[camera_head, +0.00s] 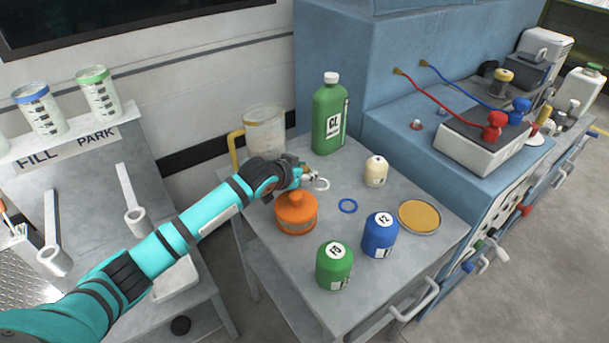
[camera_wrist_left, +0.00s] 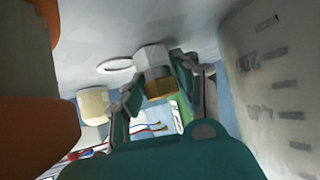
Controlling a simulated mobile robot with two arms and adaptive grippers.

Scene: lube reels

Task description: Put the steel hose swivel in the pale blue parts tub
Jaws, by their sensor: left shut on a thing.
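My left gripper (camera_head: 303,175) is over the back left of the grey cart top, between the orange container and the clear jug. In the left wrist view its fingers (camera_wrist_left: 158,90) are shut on a small hex-shaped steel piece with a brass-coloured part, which looks like the steel hose swivel (camera_wrist_left: 152,58). The fingers mostly hide it in the head view. I cannot make out a pale blue parts tub in either view. My right gripper is not in view.
Around the gripper stand an orange container (camera_head: 296,214), a clear jug (camera_head: 264,128), a green jug (camera_head: 328,120) and a cream bottle (camera_head: 375,172). Green (camera_head: 335,268) and blue (camera_head: 379,237) canisters stand in front.

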